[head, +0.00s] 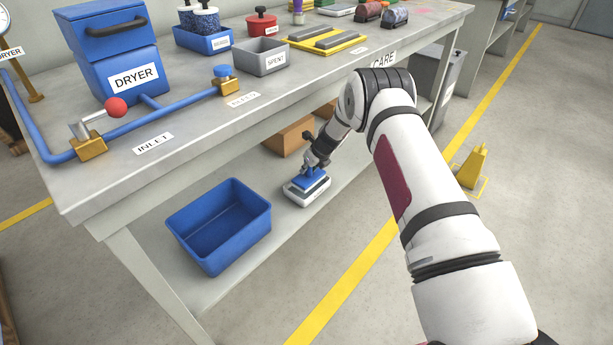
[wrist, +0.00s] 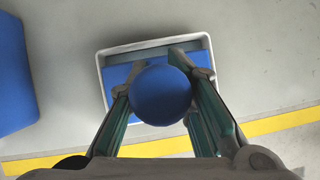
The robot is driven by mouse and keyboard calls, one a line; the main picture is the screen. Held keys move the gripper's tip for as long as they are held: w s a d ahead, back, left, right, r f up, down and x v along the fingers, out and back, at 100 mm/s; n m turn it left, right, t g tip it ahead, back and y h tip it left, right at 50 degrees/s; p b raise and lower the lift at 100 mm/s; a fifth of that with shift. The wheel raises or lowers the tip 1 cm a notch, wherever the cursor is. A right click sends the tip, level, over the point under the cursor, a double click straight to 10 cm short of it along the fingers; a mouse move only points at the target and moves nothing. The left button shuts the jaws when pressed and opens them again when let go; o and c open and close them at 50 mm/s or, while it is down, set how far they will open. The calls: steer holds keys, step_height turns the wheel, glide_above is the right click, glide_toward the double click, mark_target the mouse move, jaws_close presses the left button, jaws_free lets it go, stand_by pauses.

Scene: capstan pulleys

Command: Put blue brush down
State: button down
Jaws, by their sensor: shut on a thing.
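The blue brush (head: 313,181) is in the head view on the lower shelf under the bench, at a small white tray (head: 303,198). My gripper (head: 314,164) is above it and shut on it. In the wrist view the brush's round blue knob (wrist: 161,95) is between my fingers, with a blue body below it, inside the outline of the white-rimmed tray (wrist: 101,75). The fingers and knob hide part of the brush body. I cannot tell whether its underside touches the tray.
A blue bin (head: 218,226) stands left of the tray on the shelf, and a brown box (head: 288,137) is behind it. The benchtop (head: 190,131) overhangs the shelf. A yellow cone-like stand (head: 473,167) is on the floor at right.

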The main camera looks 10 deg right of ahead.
mark_target(306, 173)
steer(key=shift+w+a, duration=0.3)
steer(key=shift+w, duration=0.15)
steer(key=shift+d+f+b, duration=0.1)
steer(key=shift+f+b, duration=0.85)
steer(key=shift+f, duration=0.75)
steer(key=shift+f, duration=0.1)
steer(key=c, duration=1.4)
jaws_free()
steer(key=shift+s, duration=0.1)
steer(key=shift+r, duration=0.35)
steer(key=p+v, duration=0.4)
steer(key=v, duration=0.7)
steer(key=shift+s+r, duration=0.15)
steer(key=shift+s, duration=0.05)
